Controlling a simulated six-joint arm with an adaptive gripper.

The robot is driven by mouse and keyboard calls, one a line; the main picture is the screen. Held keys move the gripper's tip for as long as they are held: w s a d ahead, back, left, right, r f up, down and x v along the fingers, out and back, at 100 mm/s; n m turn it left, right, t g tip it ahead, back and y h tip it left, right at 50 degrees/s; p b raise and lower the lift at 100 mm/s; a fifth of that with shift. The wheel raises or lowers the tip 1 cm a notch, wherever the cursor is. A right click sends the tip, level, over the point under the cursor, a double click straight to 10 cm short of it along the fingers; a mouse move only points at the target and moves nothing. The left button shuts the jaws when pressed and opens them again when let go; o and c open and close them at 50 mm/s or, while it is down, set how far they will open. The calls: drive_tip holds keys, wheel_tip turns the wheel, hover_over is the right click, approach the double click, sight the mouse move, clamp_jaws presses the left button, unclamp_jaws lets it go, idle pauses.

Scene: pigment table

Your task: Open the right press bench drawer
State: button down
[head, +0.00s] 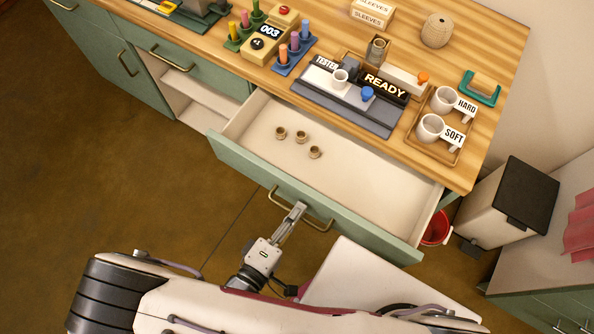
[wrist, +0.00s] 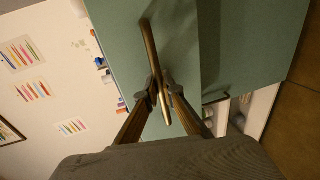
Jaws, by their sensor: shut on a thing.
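The right press bench drawer (head: 345,171) is pulled well out of the bench in the head view. It has a green front and a pale inside. In the wrist view the two fingertips (wrist: 160,92) close around the handle (wrist: 151,50) in front of the green drawer front (wrist: 185,40).
Three small brown rings (head: 300,136) lie in the drawer. The wooden bench top (head: 330,30) holds a tester (head: 345,112), white cups and colored pegs. An open shelf (head: 205,95) is left of the drawer. A red bucket (head: 437,230) and a bin (head: 508,206) stand at the right.

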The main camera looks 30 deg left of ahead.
drive_tip(key=c, duration=2.5)
unclamp_jaws()
drive_tip(key=shift+s, duration=0.1)
drive_tip(key=shift+v, duration=5.9)
